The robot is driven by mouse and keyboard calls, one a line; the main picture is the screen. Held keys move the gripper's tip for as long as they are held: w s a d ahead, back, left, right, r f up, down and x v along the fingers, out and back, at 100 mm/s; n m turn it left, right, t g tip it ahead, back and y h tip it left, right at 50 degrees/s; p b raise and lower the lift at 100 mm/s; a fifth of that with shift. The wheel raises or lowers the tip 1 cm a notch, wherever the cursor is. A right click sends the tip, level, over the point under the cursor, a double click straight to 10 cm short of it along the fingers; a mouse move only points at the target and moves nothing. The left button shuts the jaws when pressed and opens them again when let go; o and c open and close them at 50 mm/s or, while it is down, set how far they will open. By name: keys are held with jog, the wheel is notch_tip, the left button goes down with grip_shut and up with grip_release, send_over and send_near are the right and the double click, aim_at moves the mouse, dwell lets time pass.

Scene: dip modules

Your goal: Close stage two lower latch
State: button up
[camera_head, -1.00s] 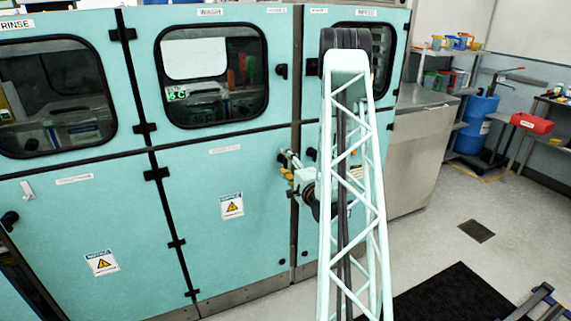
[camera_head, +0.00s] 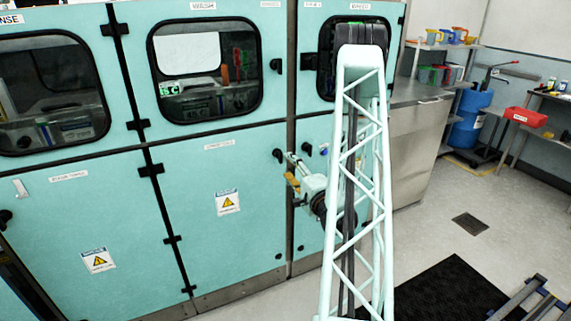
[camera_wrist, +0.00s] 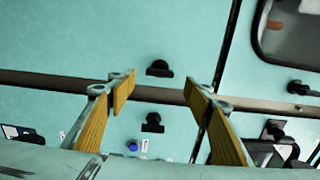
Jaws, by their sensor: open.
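The stage two lower latch is a small black knob (camera_head: 278,155) at the upper right edge of the turquoise lower door (camera_head: 218,185) under the wash window. In the wrist view the same latch (camera_wrist: 159,68) sits just above the dark door gap, ahead of and between the fingertips. Whether it is latched is too small to tell. My gripper (camera_head: 290,167) is open and empty, in front of the door gap, just right of and below the latch. In the wrist view its tan-padded fingers (camera_wrist: 160,90) are spread wide, and the latch appears apart from both.
A similar black knob (camera_head: 307,149) and a blue button (camera_head: 323,150) are on the panel to the right. The upper wash latch (camera_head: 275,65) is higher up. My arm covers part of the right doors.

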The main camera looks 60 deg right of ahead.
jog(key=shift+v, duration=1.7)
jog(key=shift+w, duration=0.15)
